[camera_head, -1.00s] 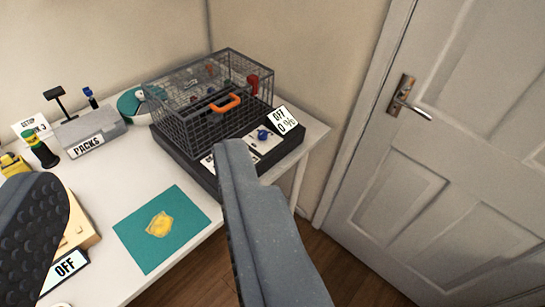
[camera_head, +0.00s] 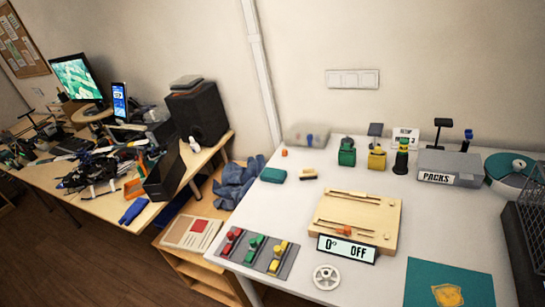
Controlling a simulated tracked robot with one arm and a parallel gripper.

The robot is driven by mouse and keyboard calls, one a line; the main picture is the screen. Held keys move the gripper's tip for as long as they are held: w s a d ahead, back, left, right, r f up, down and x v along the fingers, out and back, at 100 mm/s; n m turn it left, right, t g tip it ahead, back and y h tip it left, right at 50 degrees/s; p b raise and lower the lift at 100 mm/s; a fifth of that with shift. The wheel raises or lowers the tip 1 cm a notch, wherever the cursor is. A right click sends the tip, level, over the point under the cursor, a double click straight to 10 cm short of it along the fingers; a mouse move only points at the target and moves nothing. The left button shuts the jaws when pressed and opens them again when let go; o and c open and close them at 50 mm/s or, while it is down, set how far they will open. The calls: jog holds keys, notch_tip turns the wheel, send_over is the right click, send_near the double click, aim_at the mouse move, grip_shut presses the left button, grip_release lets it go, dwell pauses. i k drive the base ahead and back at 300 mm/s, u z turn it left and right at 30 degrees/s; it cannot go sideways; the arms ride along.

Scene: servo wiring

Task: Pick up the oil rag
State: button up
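A crumpled blue cloth (camera_head: 237,183), the thing here that looks most like a rag, lies in the gap between the wooden desk and the white table. It seems to rest on a low wooden shelf unit (camera_head: 208,262); its underside is hidden. A small yellow patch (camera_head: 447,295) shows on a teal mat (camera_head: 420,282) at the lower right; I cannot tell whether it is cloth or a print. My gripper is not in view.
The white table (camera_head: 300,210) holds a wooden board (camera_head: 385,215), colored switches (camera_head: 253,252), a white wheel (camera_head: 326,277) and a wire cage (camera_head: 532,225). The cluttered wooden desk (camera_head: 105,209) stands left, with a black speaker (camera_head: 200,122). Floor is free at lower left (camera_head: 90,270).

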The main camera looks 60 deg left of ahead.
aim_at(272, 175)
jog(key=u, duration=1.55)
